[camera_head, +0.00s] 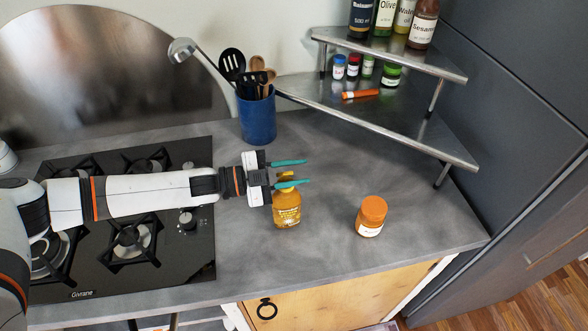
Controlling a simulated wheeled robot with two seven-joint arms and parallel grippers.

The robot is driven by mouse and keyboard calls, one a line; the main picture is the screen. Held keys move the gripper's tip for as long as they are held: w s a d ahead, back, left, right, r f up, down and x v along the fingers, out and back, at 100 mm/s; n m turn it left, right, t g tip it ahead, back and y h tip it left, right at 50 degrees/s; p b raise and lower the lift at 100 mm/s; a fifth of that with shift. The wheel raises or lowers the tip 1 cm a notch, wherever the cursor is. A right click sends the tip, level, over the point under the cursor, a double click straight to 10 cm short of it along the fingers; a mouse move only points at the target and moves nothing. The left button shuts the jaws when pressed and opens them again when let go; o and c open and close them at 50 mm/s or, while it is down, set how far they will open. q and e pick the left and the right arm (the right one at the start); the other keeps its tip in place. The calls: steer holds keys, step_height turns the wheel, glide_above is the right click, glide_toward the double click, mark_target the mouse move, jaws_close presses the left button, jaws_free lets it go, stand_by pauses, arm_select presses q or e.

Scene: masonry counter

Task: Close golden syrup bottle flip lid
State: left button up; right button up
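The golden syrup bottle (287,210) stands upright on the grey counter, right of the hob. Its yellow top shows around my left gripper's nearer finger, and a yellow piece that looks like the raised flip lid (286,174) shows between the two fingers. My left gripper (299,173) reaches in from the left at the height of the bottle's top. Its two teal fingers are apart. The nearer finger hides part of the bottle's top, and I cannot tell whether it touches it. My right gripper is not in view.
An orange-lidded jar (371,216) stands to the right of the bottle. A blue utensil pot (257,118) stands behind. A metal corner shelf (410,124) with small jars and bottles overhangs the back right. The black hob (110,270) lies left. Counter between bottle and jar is clear.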

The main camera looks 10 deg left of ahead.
arm_select(q)
jaws_close()
steer(key=shift+s+f+m+b, duration=0.15)
steer(key=shift+f+m+b, duration=0.2)
steer(key=shift+m+b, duration=0.25)
steer(key=shift+s+m, duration=0.15)
steer(key=shift+m, duration=0.25)
steer(key=shift+m+b, duration=0.3)
steer(key=shift+m, duration=0.1)
steer(key=shift+d, duration=0.1)
jaws_free()
steer(key=shift+s, duration=0.1)
